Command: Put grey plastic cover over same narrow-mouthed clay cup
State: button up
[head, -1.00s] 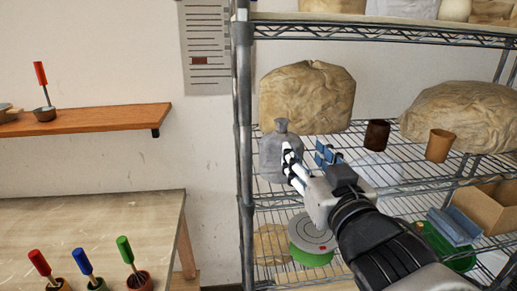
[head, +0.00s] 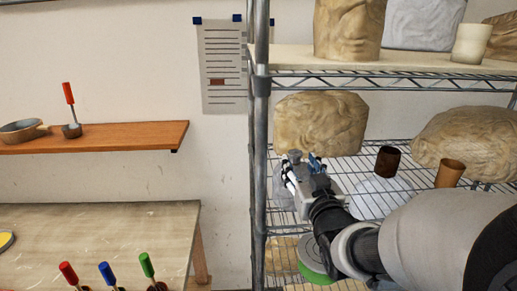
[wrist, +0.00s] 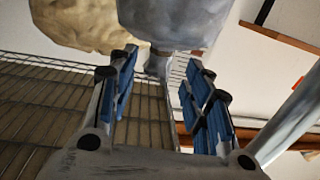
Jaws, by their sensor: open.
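A grey, narrow-necked vessel shape (head: 281,186) stands on the middle wire shelf, mostly hidden behind my gripper in the head view. The wrist view shows its grey body (wrist: 168,22) upside down, with the narrow neck (wrist: 158,64) between the lines of my fingertips. I cannot tell whether the grey surface is bare clay or a plastic cover over it. My gripper (head: 303,160) is open at the vessel's neck; contact cannot be made out. It also shows in the wrist view (wrist: 160,70). A pale translucent sheet (head: 374,198) lies flat on the shelf to the right.
A lumpy tan bundle (head: 320,122) is behind the vessel. A dark brown cup (head: 387,160) and a tan cup (head: 450,173) stand to the right. The shelf post (head: 260,130) is close on the left. A green-sided round thing (head: 314,270) is below.

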aim_at(297, 158)
jog(key=w, duration=0.5)
jog(key=shift+w+a+r, duration=0.1)
jog(key=shift+w+a, duration=0.05)
jog(key=shift+c, duration=0.5)
grip_shut()
